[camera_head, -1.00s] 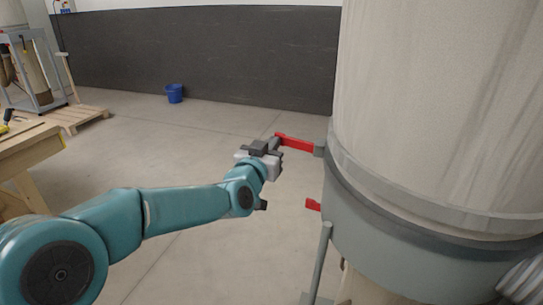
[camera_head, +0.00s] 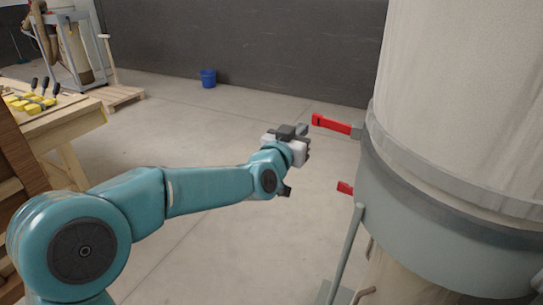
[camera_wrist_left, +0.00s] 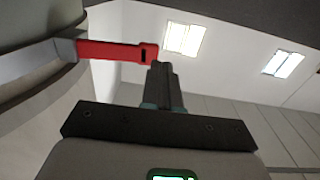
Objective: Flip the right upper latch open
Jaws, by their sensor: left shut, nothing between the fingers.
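The upper latch (camera_head: 333,124) is a red lever on a grey bracket at the left side of the large drum. It sticks out to the left, nearly level. It also shows in the left wrist view (camera_wrist_left: 112,51), its slotted end close to my fingertips. My left gripper (camera_head: 303,131) is shut and empty, just left of and slightly below the latch's free end. The head view does not clearly show whether they touch. A lower red latch (camera_head: 345,188) sits below. My right gripper is not in view.
The drum (camera_head: 450,200) with a pale bag above fills the right side. A grey leg (camera_head: 346,250) stands under it. A wooden workbench (camera_head: 60,125) with yellow clamps is at the left. A blue bucket (camera_head: 208,78) stands on open floor behind.

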